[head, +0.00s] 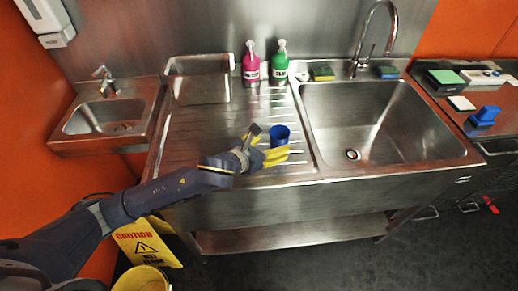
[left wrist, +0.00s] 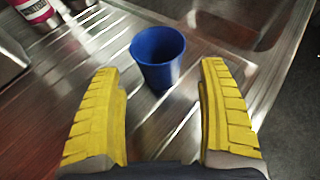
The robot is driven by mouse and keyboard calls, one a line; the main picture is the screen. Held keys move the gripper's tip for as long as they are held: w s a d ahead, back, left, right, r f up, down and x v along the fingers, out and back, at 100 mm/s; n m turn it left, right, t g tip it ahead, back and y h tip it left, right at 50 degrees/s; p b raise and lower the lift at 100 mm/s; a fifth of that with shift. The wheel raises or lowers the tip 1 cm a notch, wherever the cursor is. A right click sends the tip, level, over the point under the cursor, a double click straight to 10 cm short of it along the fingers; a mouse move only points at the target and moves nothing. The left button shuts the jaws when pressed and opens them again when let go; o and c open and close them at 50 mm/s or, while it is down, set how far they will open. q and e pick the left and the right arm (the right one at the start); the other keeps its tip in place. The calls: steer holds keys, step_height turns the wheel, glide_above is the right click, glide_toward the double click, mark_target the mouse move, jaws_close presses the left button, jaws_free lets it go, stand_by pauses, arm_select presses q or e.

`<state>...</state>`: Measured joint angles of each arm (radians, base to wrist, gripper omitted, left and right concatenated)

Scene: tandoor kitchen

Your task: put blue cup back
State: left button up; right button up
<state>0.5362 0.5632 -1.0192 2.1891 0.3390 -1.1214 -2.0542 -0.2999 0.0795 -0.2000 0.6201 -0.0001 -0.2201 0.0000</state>
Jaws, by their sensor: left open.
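The blue cup (head: 279,136) stands upright on the ribbed steel drainboard (head: 200,135), left of the large sink. In the left wrist view the cup (left wrist: 158,56) stands just beyond the fingertips, centred between them. My left gripper (head: 275,155), with yellow fingers, is open and empty at the near side of the cup. In the left wrist view its two fingers (left wrist: 160,75) are spread wide with nothing between them. My right gripper is in neither view.
Pink (head: 251,65) and green (head: 280,64) bottles stand at the back of the drainboard. The large sink basin (head: 375,120) is empty, with a tall faucet (head: 372,40) behind it. A blue object (head: 484,116) lies on the right counter. A yellow caution sign (head: 146,243) stands on the floor.

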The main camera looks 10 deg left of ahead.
arm_select(q)
steer(key=shift+v, duration=3.35)
